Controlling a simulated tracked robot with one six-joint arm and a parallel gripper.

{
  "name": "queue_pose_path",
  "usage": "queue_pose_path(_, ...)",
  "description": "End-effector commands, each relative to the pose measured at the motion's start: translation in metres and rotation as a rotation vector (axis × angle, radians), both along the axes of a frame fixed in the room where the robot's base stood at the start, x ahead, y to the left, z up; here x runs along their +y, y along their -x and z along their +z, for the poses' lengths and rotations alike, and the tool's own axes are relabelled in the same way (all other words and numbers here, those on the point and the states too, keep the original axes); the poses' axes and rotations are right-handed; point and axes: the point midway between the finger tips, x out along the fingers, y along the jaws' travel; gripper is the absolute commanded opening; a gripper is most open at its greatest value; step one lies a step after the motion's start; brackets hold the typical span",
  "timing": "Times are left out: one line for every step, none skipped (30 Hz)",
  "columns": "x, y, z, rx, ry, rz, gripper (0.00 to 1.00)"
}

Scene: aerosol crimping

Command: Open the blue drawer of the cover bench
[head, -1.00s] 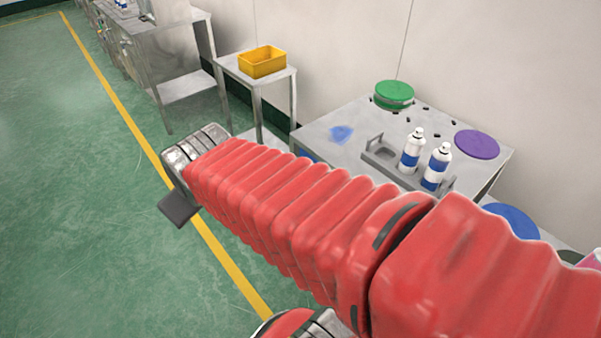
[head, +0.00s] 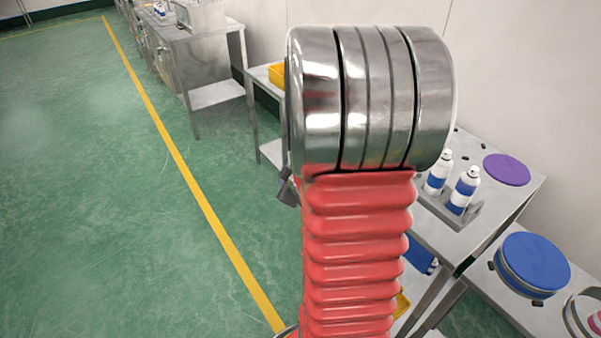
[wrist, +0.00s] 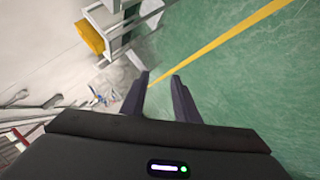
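A metal bench (head: 452,238) stands right of my arm in the head view. A blue part (head: 419,256) shows below its top, next to my red arm. It looks like the blue drawer, but the arm hides most of it, and I cannot tell how far it is open. My gripper (wrist: 160,84) is in the wrist view with its two dark fingers apart and nothing between them. It points toward the green floor and a yellow line, away from the blue part. In the head view my arm hides most of the gripper.
Two white-and-blue cans (head: 462,190) stand in a grey holder on the bench, near a purple disc (head: 507,169). A blue round lid (head: 534,262) is on a lower surface at right. A yellow bin (wrist: 88,38) sits on a small table. Green floor at left is open.

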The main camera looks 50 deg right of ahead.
Motion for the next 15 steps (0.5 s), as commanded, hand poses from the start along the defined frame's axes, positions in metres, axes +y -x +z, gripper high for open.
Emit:
queue_pose_path(-0.011,0.005,-0.012,-0.002,0.011,0.002,0.28)
queue_pose_path(-0.017,0.008,-0.017,-0.007,0.022,0.008,0.28)
queue_pose_path(-0.024,0.01,-0.024,-0.014,0.037,0.017,0.28)
queue_pose_path(-0.029,0.013,-0.029,-0.02,0.045,0.021,0.28)
queue_pose_path(-0.034,0.016,-0.034,-0.026,0.056,0.027,0.28)
queue_pose_path(-0.04,0.019,-0.04,-0.035,0.069,0.035,0.28)
queue_pose_path(-0.044,0.023,-0.045,-0.042,0.08,0.039,0.28)
queue_pose_path(-0.048,0.026,-0.05,-0.05,0.088,0.043,0.28)
queue_pose_path(-0.054,0.03,-0.057,-0.059,0.101,0.051,0.28)
queue_pose_path(-0.058,0.034,-0.061,-0.068,0.111,0.052,0.28)
queue_pose_path(-0.061,0.038,-0.066,-0.076,0.12,0.057,0.28)
queue_pose_path(-0.066,0.043,-0.072,-0.087,0.132,0.061,0.28)
queue_pose_path(-0.069,0.047,-0.076,-0.097,0.141,0.063,0.28)
queue_pose_path(-0.072,0.051,-0.08,-0.106,0.15,0.065,0.28)
queue_pose_path(-0.076,0.057,-0.086,-0.12,0.162,0.067,0.28)
